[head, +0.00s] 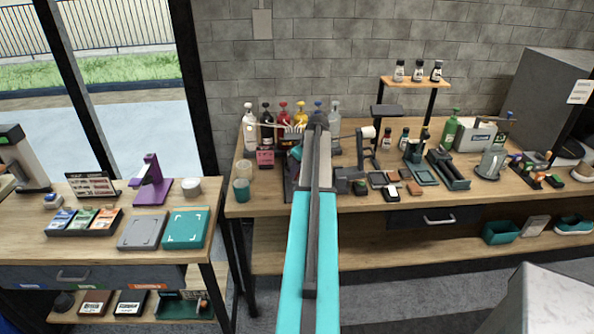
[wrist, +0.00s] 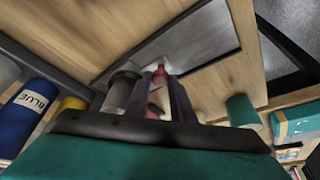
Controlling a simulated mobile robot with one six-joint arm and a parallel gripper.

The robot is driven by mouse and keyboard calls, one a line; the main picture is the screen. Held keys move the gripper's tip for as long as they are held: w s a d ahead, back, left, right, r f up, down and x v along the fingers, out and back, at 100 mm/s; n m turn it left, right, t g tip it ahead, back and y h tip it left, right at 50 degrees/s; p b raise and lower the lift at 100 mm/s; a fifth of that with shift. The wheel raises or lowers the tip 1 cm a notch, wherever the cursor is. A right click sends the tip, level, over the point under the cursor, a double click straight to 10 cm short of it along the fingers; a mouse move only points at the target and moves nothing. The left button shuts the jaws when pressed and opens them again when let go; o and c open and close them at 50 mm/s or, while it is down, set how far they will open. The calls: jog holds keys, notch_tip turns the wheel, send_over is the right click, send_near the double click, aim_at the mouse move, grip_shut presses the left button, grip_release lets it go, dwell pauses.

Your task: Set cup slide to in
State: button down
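My gripper (wrist: 160,82) reaches into the dispensing station at the back, where several coloured bottles stand in a row; my arm covers much of this spot in the head view. In the wrist view, its two dark fingers stand either side of a small red knob (wrist: 158,73), which may be the cup slide's handle. I cannot tell whether the fingers touch it. A grey cup-like part (wrist: 118,92) is just left of the fingers. A grey metal plate (wrist: 195,40) lies beyond them. I cannot make out the slide's position.
A blue bottle (wrist: 28,105) is at the left of the wrist view, and a teal cup (wrist: 243,110) is at the right. In the head view, a pink box (head: 265,157) and a teal cup (head: 241,189) stand left of the arm. Small tools crowd the bench to the right.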

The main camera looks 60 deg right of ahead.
jog(key=shift+w+d+b, duration=0.25)
jog(key=shift+w+d, duration=0.25)
jog(key=shift+d, duration=0.3)
jog(key=shift+w+d+b, duration=0.25)
jog(key=shift+w+d, duration=0.25)
jog(key=shift+d, duration=0.25)
jog(key=shift+r, duration=0.1)
jog(key=shift+d, duration=0.1)
jog(key=c, duration=1.6)
grip_release()
jog(key=shift+o, duration=0.2)
